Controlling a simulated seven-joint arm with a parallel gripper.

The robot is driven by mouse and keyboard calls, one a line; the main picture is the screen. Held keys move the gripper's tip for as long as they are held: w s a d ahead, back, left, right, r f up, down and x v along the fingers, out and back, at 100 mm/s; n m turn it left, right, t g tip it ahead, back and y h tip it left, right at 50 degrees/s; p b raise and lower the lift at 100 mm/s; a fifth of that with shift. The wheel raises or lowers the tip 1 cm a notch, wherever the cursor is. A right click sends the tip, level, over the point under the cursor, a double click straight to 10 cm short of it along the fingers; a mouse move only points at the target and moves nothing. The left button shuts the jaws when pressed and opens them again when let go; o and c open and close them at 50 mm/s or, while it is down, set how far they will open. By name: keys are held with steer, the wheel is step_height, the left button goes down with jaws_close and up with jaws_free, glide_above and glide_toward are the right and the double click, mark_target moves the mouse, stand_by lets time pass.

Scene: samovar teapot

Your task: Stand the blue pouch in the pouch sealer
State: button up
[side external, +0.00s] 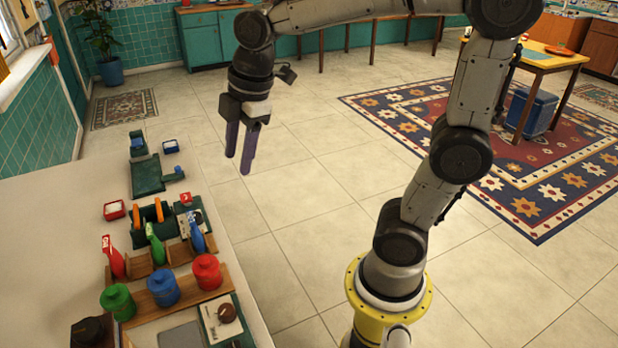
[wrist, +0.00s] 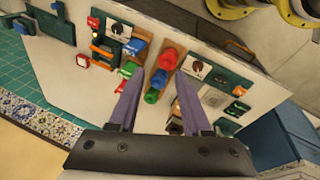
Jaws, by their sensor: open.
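The blue pouch (side external: 196,236) stands in a wooden rack at the right end of a row, beside a green pouch (side external: 155,246) and a red pouch (side external: 113,257). It also shows small in the wrist view (wrist: 136,46). Just behind the rack is a dark green device with orange arched parts (side external: 152,214); it looks like the pouch sealer, but I cannot tell for sure. My gripper (side external: 238,163) is open and empty, fingers pointing down, high and to the right of the table. In the wrist view its two fingers (wrist: 158,78) are apart, with nothing between them.
Green (side external: 117,301), blue (side external: 163,288) and red (side external: 207,272) canisters stand in front of the pouches. The table's left part (side external: 45,230) is bare.

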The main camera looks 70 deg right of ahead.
steer(key=s+m+t, duration=0.1)
steer(key=s+m, duration=0.4)
steer(key=s, duration=0.1)
steer(key=shift+s, duration=0.2)
steer(key=shift+o, duration=0.4)
steer(key=s+f+m+t, duration=0.1)
steer(key=s+f+m, duration=0.1)
steer(key=s+m, duration=0.4)
steer(key=shift+s+a+f+m, duration=0.15)
steer(key=shift+s+m, duration=0.05)
steer(key=shift+m, duration=0.1)
steer(key=shift+o, duration=1.1)
steer(key=shift+s+f, duration=0.1)
steer(key=shift+s, duration=0.1)
steer(key=o, duration=0.5)
steer(key=shift+m, duration=0.3)
